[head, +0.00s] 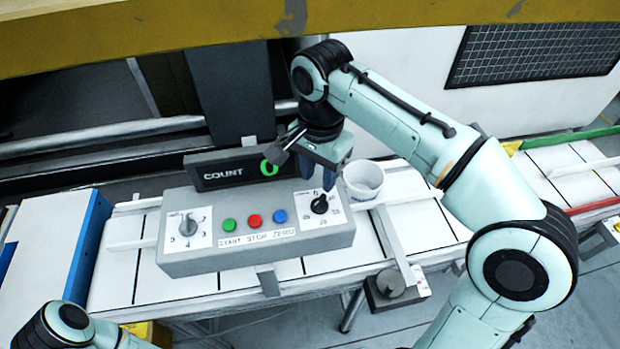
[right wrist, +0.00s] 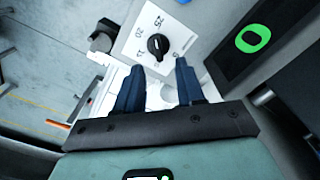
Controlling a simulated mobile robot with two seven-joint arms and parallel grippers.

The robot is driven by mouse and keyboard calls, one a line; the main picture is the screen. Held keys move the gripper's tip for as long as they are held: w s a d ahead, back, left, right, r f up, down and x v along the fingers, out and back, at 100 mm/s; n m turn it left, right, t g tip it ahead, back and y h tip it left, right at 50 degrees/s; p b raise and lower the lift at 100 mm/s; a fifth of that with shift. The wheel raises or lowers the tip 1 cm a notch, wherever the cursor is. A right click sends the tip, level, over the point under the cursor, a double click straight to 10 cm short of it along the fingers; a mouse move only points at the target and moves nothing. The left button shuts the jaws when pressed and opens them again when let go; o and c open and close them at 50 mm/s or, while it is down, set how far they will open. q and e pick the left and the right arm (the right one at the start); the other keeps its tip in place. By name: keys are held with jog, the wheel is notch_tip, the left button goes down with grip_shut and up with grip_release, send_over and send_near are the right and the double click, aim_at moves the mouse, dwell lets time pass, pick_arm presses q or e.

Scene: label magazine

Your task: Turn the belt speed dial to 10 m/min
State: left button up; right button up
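The belt speed dial, a black knob (head: 320,204) on a white numbered plate, sits at the right end of the grey control box (head: 255,258). In the right wrist view the knob (right wrist: 158,46) shows beyond my fingertips, with 25, 20 and 15 readable around it. I cannot tell exactly which number it points at. My right gripper (head: 322,172) is above and just behind the knob, fingers pointing down. In the right wrist view its two dark blue fingers (right wrist: 158,78) are apart with nothing between them. My left gripper is out of view; only part of my left arm shows at bottom left.
A second dial (head: 188,225) and green, red and blue buttons (head: 254,220) share the box. A COUNT display (head: 222,174) reading 0 stands behind them. A white cup-like container (head: 363,180) stands close right of my right gripper. A yellow beam (head: 200,28) crosses the top.

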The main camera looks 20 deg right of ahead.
aim_at(319, 200)
jog(key=f, duration=0.3)
jog(key=s+f+b, duration=0.1)
jog(key=f, duration=0.1)
jog(key=shift+f, duration=0.25)
jog(key=shift+w+f, duration=0.25)
jog(key=shift+f, duration=0.45)
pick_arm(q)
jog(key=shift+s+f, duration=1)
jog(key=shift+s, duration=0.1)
pick_arm(e)
grip_shut()
